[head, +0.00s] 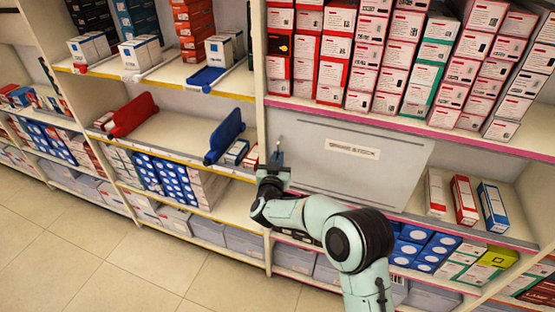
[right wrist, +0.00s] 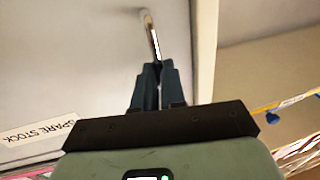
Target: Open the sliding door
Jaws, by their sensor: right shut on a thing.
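The sliding door (head: 383,172) is a flat grey panel with a "SPARE STOCK" label, set in the middle shelf bay in the head view. It covers the left and middle of that bay, and the bay's right end is open. Its handle (head: 279,144) is a thin upright metal bar near the panel's left edge. In the right wrist view, the handle (right wrist: 152,35) runs down between the fingertips. My right gripper (head: 277,160) is shut on the handle; its fingers also show in the right wrist view (right wrist: 154,72). My left gripper is not in view.
Red, blue and white boxes (head: 464,203) stand in the open right part of the bay. Stacked boxes (head: 385,55) fill the shelf above. A shelf upright (head: 259,60) stands just left of the door. Tiled floor (head: 110,255) is clear at lower left.

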